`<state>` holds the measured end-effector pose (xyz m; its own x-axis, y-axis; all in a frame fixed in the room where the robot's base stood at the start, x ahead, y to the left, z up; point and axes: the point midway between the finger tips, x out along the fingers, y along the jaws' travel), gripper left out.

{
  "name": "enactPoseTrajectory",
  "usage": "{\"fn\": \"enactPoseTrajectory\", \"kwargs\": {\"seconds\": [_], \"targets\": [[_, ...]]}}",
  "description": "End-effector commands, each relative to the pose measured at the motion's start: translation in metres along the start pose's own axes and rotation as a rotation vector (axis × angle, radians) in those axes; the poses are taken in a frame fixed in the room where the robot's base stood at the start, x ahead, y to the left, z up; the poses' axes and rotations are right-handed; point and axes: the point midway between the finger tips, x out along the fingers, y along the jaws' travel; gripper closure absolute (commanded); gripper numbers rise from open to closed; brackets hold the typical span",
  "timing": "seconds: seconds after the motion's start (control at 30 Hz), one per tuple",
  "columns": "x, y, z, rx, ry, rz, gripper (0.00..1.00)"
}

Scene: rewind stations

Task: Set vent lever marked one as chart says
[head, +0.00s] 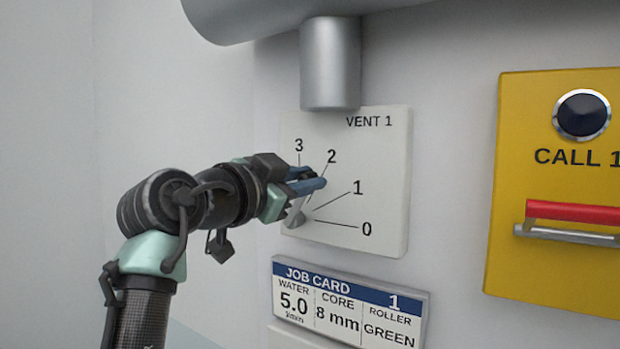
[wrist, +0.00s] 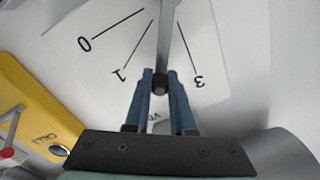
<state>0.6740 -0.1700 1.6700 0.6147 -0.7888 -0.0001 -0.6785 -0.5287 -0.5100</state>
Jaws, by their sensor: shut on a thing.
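The vent panel (head: 385,150), marked VENT 1, is a pale plate with lines to 0, 1, 2 and 3. It also fills the top of the wrist view (wrist: 215,45). Its grey lever (wrist: 165,35) ends in a dark knob (wrist: 160,84). My gripper (head: 318,180) is shut on the lever's knob end, with a blue finger on each side in the wrist view (wrist: 161,76). The lever lies between the 1 and 3 lines there, about where 2 would be; the 2 mark is hidden. In the head view my fingers cover most of the lever.
A job card (head: 350,305) below reads water 5.0, core 8 mm, roller green. A yellow CALL 1 panel (head: 505,215) with a black button (head: 582,114) and a red bar (head: 570,212) is to the right. A grey pipe (head: 330,65) hangs just above the vent panel.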

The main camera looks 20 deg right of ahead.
Motion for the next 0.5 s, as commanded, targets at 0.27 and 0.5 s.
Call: {"fn": "enactPoseTrajectory", "kwargs": {"seconds": [0.27,0.5], "targets": [[-0.0003,-0.0017,-0.0001,-0.013,0.001,-0.002,1.00],[-0.0003,-0.0016,-0.0001,-0.012,0.001,-0.001,0.67]]}}
